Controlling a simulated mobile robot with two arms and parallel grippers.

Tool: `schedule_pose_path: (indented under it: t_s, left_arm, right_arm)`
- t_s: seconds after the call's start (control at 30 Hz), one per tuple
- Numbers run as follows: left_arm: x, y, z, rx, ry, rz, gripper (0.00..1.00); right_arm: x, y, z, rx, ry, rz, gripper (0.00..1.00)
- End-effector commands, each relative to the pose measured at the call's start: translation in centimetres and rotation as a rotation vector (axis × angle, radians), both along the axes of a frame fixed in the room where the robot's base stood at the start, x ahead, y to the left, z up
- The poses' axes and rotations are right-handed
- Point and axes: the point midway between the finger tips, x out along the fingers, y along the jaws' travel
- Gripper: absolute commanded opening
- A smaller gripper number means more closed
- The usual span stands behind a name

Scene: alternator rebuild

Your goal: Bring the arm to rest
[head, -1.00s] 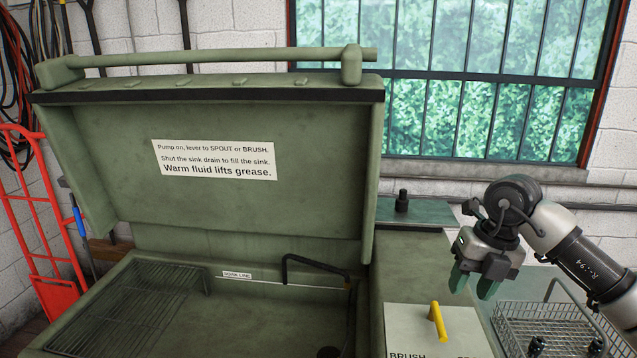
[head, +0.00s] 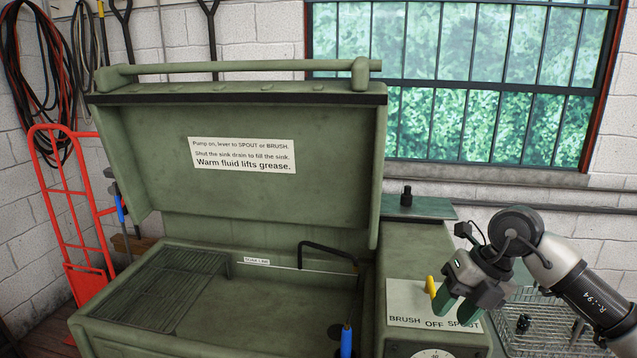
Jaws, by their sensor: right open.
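My right gripper (head: 456,304) comes in from the right and hangs over the right end of the parts washer. It is open, with green fingertips pointing down, and nothing shows between them. It is close to the yellow lever (head: 431,286) on the label plate marked BRUSH, OFF and SPOUT (head: 405,310); I cannot tell whether they touch. My left gripper is not in view.
The green washer lid (head: 240,190) stands open over the sink (head: 250,300), which holds a rack (head: 160,285) and black spout (head: 325,250). A blue-handled tool (head: 346,338) is at the front. A wire basket (head: 545,310) sits right. A red hand truck (head: 75,220) stands left.

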Motion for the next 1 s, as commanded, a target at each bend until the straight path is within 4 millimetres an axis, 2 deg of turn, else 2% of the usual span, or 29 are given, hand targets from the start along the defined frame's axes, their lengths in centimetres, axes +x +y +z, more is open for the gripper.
schedule_pose_path:
  t_s: [0.2, 0.37, 0.5, 0.6, 0.7, 0.8, 0.87, 0.97, 1.0]
  left_arm:
    - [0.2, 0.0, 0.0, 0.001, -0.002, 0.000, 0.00]
    - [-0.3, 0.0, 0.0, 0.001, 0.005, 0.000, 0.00]
    - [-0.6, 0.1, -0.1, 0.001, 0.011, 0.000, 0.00]
    - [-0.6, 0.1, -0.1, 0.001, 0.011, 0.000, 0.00]
    - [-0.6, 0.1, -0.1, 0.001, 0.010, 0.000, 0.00]
    - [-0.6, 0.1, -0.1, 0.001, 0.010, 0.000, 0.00]
    - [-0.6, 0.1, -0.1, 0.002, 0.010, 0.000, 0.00]
    - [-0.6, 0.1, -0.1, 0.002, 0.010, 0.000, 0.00]
    - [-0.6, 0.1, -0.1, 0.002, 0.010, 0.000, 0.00]
  right_arm:
    - [-1.0, 5.7, -1.2, 0.254, -0.041, 0.084, 0.42]
    - [-2.4, 10.8, -1.2, 0.530, -0.075, 0.120, 0.42]
    - [-4.2, 15.5, 0.2, 0.894, -0.106, 0.079, 0.42]
    - [-5.0, 17.2, 2.1, 1.177, -0.125, -0.032, 0.42]
    - [-5.0, 17.2, 3.5, 1.423, -0.135, -0.212, 0.42]
    - [-4.6, 15.8, 4.0, 1.621, -0.134, -0.455, 0.42]
    - [-4.2, 14.4, 3.6, 1.710, -0.128, -0.627, 0.42]
    - [-3.7, 11.6, 1.6, 1.800, -0.104, -0.951, 0.42]
    - [-3.7, 10.4, 0.3, 1.813, -0.090, -1.090, 0.42]
